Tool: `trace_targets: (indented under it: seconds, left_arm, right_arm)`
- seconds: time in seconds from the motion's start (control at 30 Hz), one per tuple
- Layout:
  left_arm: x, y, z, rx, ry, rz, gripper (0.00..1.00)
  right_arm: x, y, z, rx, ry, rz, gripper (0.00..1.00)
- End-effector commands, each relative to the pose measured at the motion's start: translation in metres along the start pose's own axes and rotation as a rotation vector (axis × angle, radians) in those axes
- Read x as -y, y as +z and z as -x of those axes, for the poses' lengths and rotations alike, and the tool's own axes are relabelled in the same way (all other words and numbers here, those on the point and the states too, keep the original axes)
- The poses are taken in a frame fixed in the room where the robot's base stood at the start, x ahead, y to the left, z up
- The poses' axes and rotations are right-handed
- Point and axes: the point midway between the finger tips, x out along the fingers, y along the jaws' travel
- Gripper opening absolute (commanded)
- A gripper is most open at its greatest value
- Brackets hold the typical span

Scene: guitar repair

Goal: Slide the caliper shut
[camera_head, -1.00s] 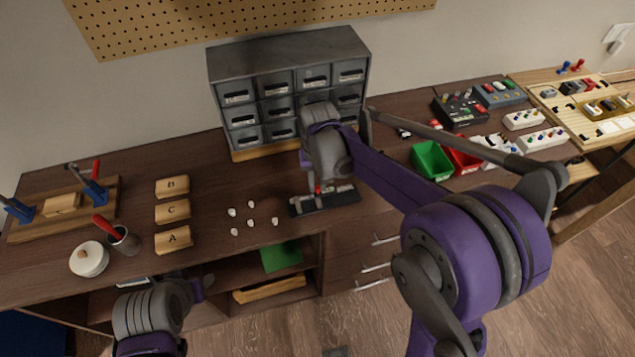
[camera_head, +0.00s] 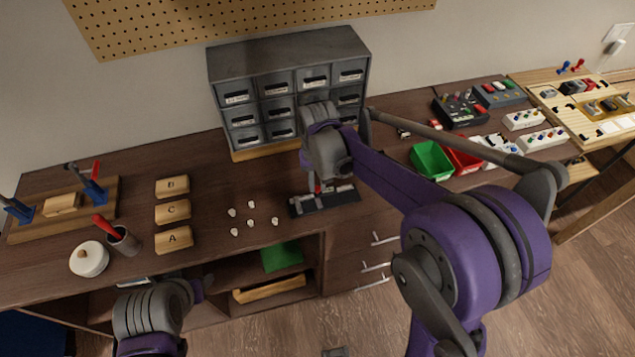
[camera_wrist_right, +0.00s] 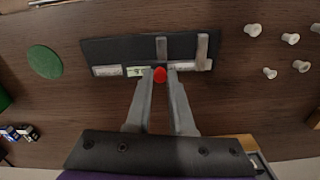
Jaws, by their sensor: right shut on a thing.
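The caliper lies on a dark mat (camera_head: 340,203) near the front edge of the bench. In the right wrist view the dark mat (camera_wrist_right: 108,50) carries the caliper's pale beam (camera_wrist_right: 108,71) and two upright jaws, one in the middle (camera_wrist_right: 161,48) and one at the right (camera_wrist_right: 201,50), with a gap between them. My right gripper (camera_wrist_right: 160,78) is shut on the caliper's red knob (camera_wrist_right: 160,74), below the middle jaw. In the head view my right gripper (camera_head: 318,188) points down at the caliper and partly hides it. My left gripper (camera_head: 203,289) hangs at the bench front, its fingers unclear.
Several white pegs (camera_head: 250,223) lie left of the caliper. A grey drawer cabinet (camera_head: 235,96) stands behind. Green (camera_head: 432,160) and red bins (camera_head: 462,160) are at the right. Lettered wooden blocks (camera_head: 172,211) and a cup (camera_head: 125,241) are at the left.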

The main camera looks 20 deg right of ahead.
Motion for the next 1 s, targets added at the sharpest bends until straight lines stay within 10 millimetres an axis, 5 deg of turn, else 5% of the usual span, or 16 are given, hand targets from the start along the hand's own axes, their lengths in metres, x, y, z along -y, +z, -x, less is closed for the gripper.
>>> trace_targets:
  seconds: [0.23,0.5,0.77,0.8,0.93,1.0]
  left_arm:
    - [0.0,0.001,-0.001,0.001,0.0,0.0,0.5]
    - [0.0,0.006,-0.005,0.006,0.0,0.0,0.5]
    - [0.0,0.006,-0.005,0.005,0.0,0.0,0.5]
    - [0.0,0.006,-0.005,0.005,0.0,0.0,0.5]
    - [0.0,0.006,-0.005,0.005,0.0,0.0,0.5]
    - [0.0,0.006,-0.005,0.005,0.0,0.0,0.5]
  right_arm:
    - [0.006,0.001,0.0,0.0,0.0,0.002,0.0]
    - [0.044,0.007,-0.001,0.0,0.0,0.003,0.0]
    - [0.046,0.007,0.0,0.001,-0.004,0.002,0.0]
    - [0.046,0.008,0.0,0.001,-0.005,0.002,0.28]
    - [0.046,0.008,0.0,0.001,-0.003,0.002,0.51]
    - [0.045,0.007,0.0,0.001,-0.002,0.001,0.51]
